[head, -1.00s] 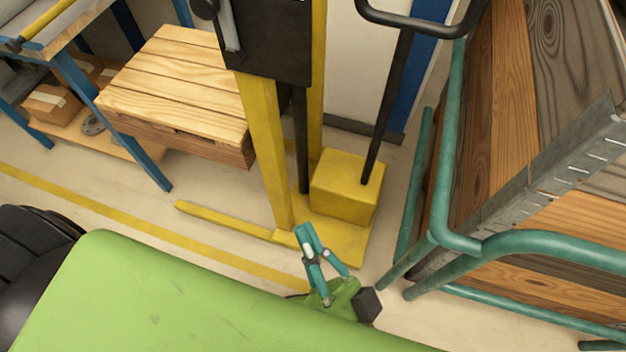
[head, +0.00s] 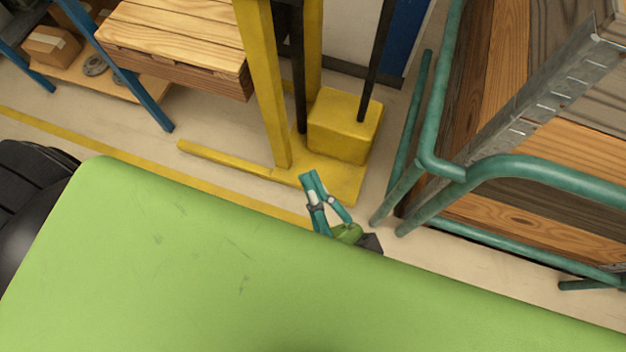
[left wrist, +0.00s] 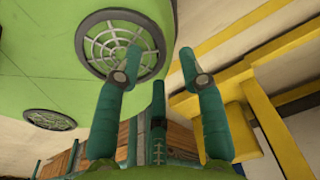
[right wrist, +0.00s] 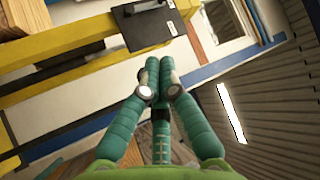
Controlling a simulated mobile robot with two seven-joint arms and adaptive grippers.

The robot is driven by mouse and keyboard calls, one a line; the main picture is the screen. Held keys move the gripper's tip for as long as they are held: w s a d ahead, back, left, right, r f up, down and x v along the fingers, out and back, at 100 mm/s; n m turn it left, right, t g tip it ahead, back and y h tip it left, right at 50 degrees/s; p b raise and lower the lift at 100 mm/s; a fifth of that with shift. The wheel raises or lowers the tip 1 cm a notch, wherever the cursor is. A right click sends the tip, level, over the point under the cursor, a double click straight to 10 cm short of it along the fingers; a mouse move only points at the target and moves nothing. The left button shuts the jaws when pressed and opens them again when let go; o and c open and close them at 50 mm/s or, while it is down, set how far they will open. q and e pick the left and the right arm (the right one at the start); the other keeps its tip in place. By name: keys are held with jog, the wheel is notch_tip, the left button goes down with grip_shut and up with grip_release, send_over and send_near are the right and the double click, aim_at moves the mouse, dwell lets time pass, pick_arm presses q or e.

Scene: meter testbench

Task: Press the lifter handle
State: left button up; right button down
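The yellow lifter (head: 345,127) stands behind my green body, with its mast, base and a thin black shaft (head: 376,65) rising out of the top edge. The handle loop on that shaft is out of the head view. My right gripper (head: 308,178) is in front of the lifter base in the picture. In the right wrist view its fingertips (right wrist: 159,65) are together with nothing seen between them, apart from the lifter's black panel (right wrist: 150,25) with a small lever. My left gripper (left wrist: 160,65) is open and empty, with yellow lifter parts (left wrist: 225,95) to its right.
A wooden pallet (head: 170,40) is at the lifter's left, beside a blue rack (head: 125,75) with a cardboard box (head: 50,45). A green tube-framed cart (head: 425,140) with wooden boards stands close at the right. Bare floor shows between my body and the lifter.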

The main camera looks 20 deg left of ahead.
pick_arm(q)
jog(key=shift+s, duration=0.15)
jog(key=shift+s+d, duration=0.2)
jog(key=shift+s, duration=0.2)
jog(key=shift+d, duration=0.1)
grip_shut()
